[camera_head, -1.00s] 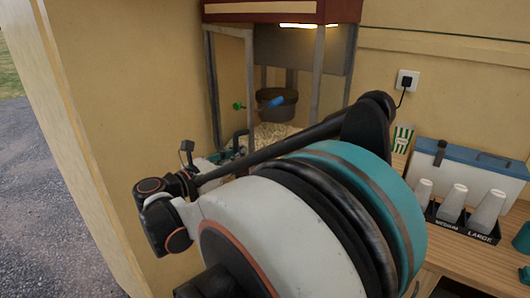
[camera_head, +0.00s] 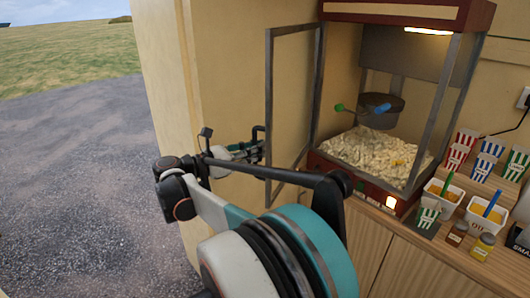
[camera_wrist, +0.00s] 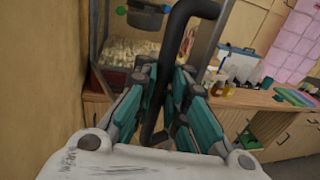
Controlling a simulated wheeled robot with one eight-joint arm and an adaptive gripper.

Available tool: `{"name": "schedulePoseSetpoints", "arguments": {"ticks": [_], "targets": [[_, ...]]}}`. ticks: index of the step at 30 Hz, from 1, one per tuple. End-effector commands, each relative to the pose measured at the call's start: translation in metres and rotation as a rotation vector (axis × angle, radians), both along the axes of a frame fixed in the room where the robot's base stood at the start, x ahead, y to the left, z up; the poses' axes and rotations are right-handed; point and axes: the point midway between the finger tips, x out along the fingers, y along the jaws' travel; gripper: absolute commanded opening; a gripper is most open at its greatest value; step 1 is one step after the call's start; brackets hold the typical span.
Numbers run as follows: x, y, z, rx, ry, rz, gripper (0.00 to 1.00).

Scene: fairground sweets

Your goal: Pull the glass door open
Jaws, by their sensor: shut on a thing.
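The glass door (camera_head: 292,95) of the popcorn machine (camera_head: 345,12) is a grey-framed clear pane. In the head view it stands swung out to the left, at an angle to the open front of the cabinet. My gripper (camera_head: 250,150) is at the door's outer left edge, by its dark handle (camera_head: 257,131). In the wrist view the handle is a curved black bar (camera_wrist: 170,50) running between the teal fingers of my gripper (camera_wrist: 163,85), which are shut on it. My arm hides part of the door's lower area.
Popcorn (camera_head: 375,155) and a dark kettle (camera_head: 380,110) are inside the machine. Striped boxes (camera_head: 461,147), tubs (camera_head: 442,192) and small jars (camera_head: 483,246) stand on the wooden counter to the right. A beige wall (camera_head: 225,80) is close behind the door; gravel (camera_head: 70,190) lies left.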

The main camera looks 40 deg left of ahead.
Motion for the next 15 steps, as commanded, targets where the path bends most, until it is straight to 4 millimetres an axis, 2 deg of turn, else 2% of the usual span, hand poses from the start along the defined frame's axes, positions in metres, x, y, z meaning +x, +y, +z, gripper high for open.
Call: {"name": "schedulePoseSetpoints", "arguments": {"ticks": [1,12,13,15], "targets": [[-0.0048,0.0034,-0.0024,0.000,0.004,0.003,0.00],[-0.0052,0.0046,-0.0022,0.000,0.004,0.004,0.00],[-0.0051,0.0045,-0.0022,0.000,0.004,0.004,0.13],[-0.0046,0.0044,-0.0019,0.000,0.003,0.004,0.29]]}}
